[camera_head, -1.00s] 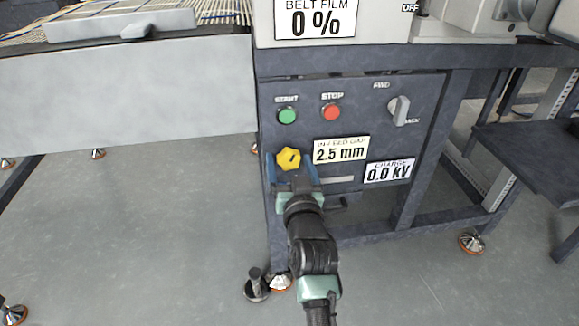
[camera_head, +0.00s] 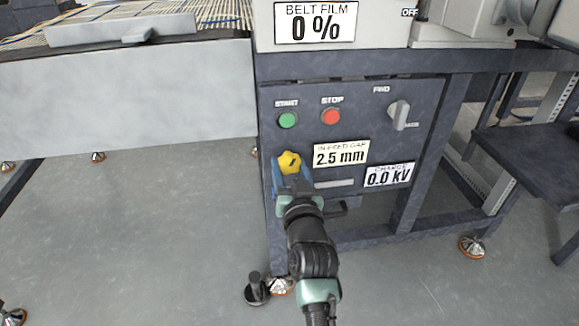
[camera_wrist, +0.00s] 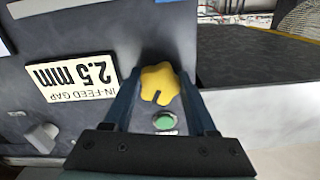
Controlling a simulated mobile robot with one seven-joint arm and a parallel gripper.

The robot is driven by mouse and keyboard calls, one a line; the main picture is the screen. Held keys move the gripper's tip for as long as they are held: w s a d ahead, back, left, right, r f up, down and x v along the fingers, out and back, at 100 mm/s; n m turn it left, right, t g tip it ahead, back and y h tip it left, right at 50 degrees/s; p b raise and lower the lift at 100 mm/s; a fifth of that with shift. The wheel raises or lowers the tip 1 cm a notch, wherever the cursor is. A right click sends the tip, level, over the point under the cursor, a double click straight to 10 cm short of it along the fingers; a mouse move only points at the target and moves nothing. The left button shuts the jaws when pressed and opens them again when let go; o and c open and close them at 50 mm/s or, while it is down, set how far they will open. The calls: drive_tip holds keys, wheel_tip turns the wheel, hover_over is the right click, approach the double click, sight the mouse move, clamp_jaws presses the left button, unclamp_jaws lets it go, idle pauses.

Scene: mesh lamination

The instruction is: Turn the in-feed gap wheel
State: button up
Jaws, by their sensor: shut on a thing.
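The in-feed gap wheel is a yellow lobed knob (camera_head: 289,161) on the dark control panel, left of the in-feed gap display (camera_head: 340,154), which reads 2.5 mm. In the wrist view the wheel (camera_wrist: 159,78) sits between my two fingers, with a dark pointer mark on its face. My gripper (camera_head: 290,170) is shut on the wheel, one finger on each side. The wrist view shows the display upside down (camera_wrist: 73,74).
A green start button (camera_head: 288,120) and a red stop button (camera_head: 331,116) are above the wheel. A grey selector (camera_head: 399,115) is to the right, and a charge display (camera_head: 388,174) reads 0.0 kV. Open floor (camera_head: 150,230) lies left of the panel.

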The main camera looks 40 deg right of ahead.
drive_tip(key=m+p, duration=0.2)
drive_tip(key=m, duration=0.2)
drive_tip(key=shift+a+r, duration=0.1)
drive_tip(key=shift+r, duration=0.05)
drive_tip(key=m+p, duration=0.1)
drive_tip(key=m, duration=0.2)
drive_tip(key=shift+w+m+p, duration=0.1)
drive_tip(key=shift+m+p, duration=0.2)
drive_tip(key=m+p, duration=0.1)
drive_tip(key=m, duration=0.2)
drive_tip(key=shift+m, duration=0.3)
drive_tip(key=shift+m+p, duration=0.4)
drive_tip(key=shift+m, duration=1.5)
drive_tip(key=o, duration=1.4)
drive_tip(key=shift+c, duration=0.2)
drive_tip(key=shift+a, duration=0.1)
